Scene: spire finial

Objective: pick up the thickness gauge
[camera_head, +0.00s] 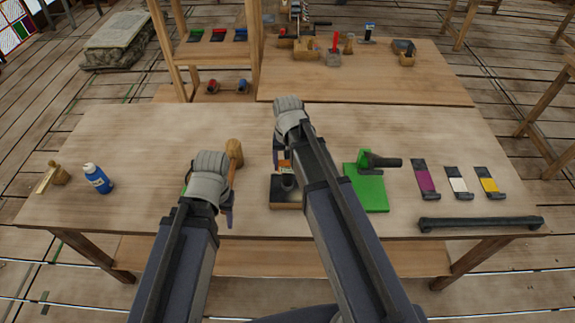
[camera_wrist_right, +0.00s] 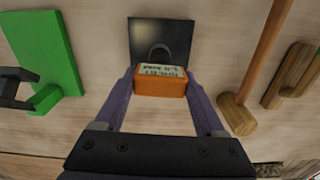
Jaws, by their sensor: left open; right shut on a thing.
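The thickness gauge, taken to be the small orange block with a pale lettered face (camera_wrist_right: 160,84), is between the purple fingers of my right gripper (camera_wrist_right: 160,76) in the right wrist view. The fingers are shut on its two sides. I cannot tell whether the gauge touches the plate. My left gripper (camera_head: 228,200) is low over the table left of the base, open, its fingers mostly hidden by my arm.
A wooden mallet (camera_head: 234,150) is close by my left gripper. A green plate with a dark-handled tool (camera_head: 367,190) lies right of the base. A blue bottle (camera_head: 97,178) and brush (camera_head: 55,176) stand left. Colored cards (camera_head: 424,178) and a black bar (camera_head: 480,223) lie right.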

